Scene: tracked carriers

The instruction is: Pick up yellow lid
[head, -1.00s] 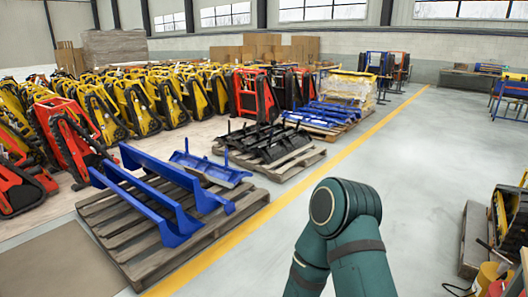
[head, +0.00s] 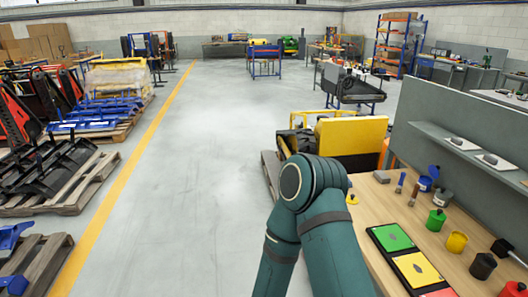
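A small yellow round piece (head: 352,199) lies at the bench's left edge, just right of my teal arm; it may be the yellow lid, but it is too small to be sure. A yellow pot (head: 457,241) stands on the wooden bench (head: 392,207) at the right; I cannot tell whether anything covers it. Neither gripper is in view; only a bent teal arm of mine shows at the bottom middle.
The bench also holds a green pot (head: 437,220), a dark pot (head: 483,265), a blue pot (head: 425,184) and a panel with green (head: 391,238) and yellow (head: 417,269) fields. A yellow and black machine (head: 345,137) stands behind. Open floor (head: 200,150) lies left.

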